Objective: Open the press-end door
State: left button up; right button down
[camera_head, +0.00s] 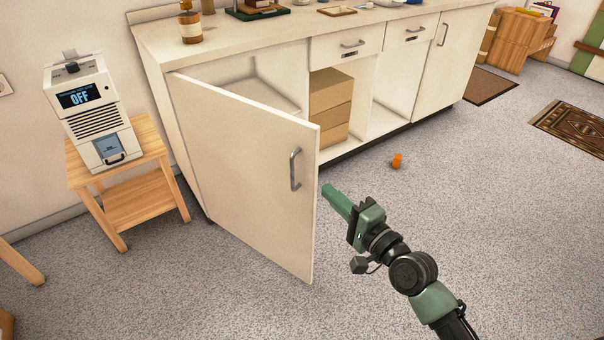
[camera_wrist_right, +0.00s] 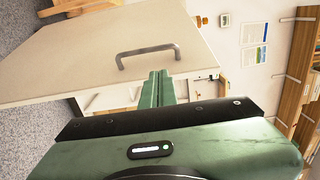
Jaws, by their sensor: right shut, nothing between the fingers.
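The cabinet door (camera_head: 240,175) at the left end of the white cabinet stands swung well out into the room. Its grey bar handle (camera_head: 295,168) is on the outer face near the free edge. My right gripper (camera_head: 328,190) is shut and empty, just right of the door's free edge and apart from the handle. In the right wrist view the door (camera_wrist_right: 100,60) and its handle (camera_wrist_right: 148,54) lie beyond the closed green fingers (camera_wrist_right: 160,78). Whether the fingers touch the door cannot be told. My left gripper is not in view.
Cardboard boxes (camera_head: 330,103) stand inside the open cabinet. A wooden stand (camera_head: 140,165) with a white device reading OFF (camera_head: 90,110) is left of the door. A small orange object (camera_head: 397,160) lies on the floor. The speckled floor (camera_head: 500,200) at right is clear.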

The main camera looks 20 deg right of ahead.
aim_at(306, 170)
jog(key=x, duration=0.8)
jog(key=shift+w+a+b, duration=0.15)
jog(key=shift+w+b, duration=0.2)
jog(key=shift+b, duration=0.05)
jog(key=shift+w+a, duration=0.2)
jog(key=shift+w, duration=0.3)
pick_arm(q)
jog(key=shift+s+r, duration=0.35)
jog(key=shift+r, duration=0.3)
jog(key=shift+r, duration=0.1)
pick_arm(e)
jog(key=shift+s+a, duration=0.1)
